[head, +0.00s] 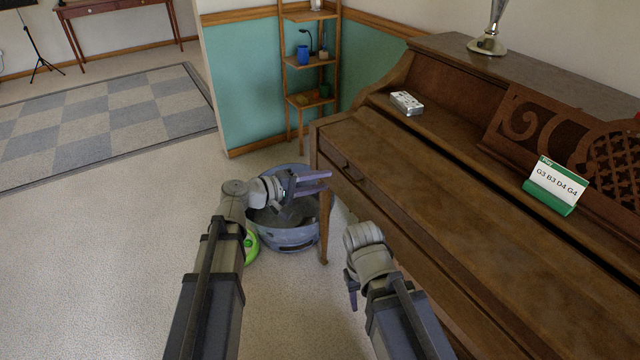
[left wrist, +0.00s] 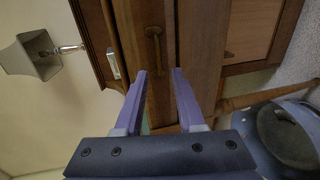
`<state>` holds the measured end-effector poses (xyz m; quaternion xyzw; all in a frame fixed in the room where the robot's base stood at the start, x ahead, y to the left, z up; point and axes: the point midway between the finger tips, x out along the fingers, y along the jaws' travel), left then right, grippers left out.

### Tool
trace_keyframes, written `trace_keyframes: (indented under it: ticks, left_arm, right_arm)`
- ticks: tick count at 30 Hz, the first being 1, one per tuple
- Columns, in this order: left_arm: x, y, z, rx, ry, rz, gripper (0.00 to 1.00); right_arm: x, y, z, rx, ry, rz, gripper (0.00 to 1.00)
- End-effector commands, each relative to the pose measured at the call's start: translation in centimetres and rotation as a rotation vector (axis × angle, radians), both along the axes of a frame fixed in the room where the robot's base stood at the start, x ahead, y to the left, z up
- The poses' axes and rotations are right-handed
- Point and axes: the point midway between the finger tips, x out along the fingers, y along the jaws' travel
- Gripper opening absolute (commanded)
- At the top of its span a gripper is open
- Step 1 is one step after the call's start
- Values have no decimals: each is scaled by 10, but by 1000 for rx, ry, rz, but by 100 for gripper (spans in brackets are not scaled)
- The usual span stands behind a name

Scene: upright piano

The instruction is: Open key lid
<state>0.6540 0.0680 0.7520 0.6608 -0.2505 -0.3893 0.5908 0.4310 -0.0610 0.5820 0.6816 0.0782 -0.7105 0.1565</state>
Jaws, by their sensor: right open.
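The piano's brown wooden key lid (head: 440,200) is closed, and no keys show. A small dark handle (head: 352,173) is on its front edge near the left end. It also shows in the left wrist view (left wrist: 154,45), ahead of the fingertips. My left gripper (head: 329,182) is open and empty, just left of the handle and apart from it. Its two purple fingers (left wrist: 160,72) point toward the piano front. My right gripper (head: 352,296) is open, low in front of the piano and pointing down; its fingers are partly hidden by its own wrist.
A grey-blue round bin (head: 288,238) stands on the floor below my left gripper, by the piano leg (head: 324,225). A green round thing (head: 251,246) lies beside it. A silver box (head: 406,103) and a green-based note card (head: 556,185) are on the piano. Open floor lies left.

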Motion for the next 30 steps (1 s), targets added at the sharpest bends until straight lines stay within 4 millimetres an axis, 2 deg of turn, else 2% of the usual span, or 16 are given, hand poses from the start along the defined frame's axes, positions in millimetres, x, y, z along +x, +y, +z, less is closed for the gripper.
trace_keyframes:
  ticks: [7, 15, 21, 30]
  left_arm:
    - [7, -5, -1, -9, -1, 4, 38]
    - [31, -38, -11, -8, -1, 2, 38]
    - [43, -55, -15, -7, -2, 3, 38]
    - [46, -61, -15, -7, -1, 4, 38]
  right_arm:
    - [0, 0, -3, -1, 0, 0, 50]
    - [0, -1, -12, -2, -1, 0, 50]
    - [0, -1, -16, -3, -1, 1, 50]
    - [0, -1, -17, -3, -1, 1, 50]
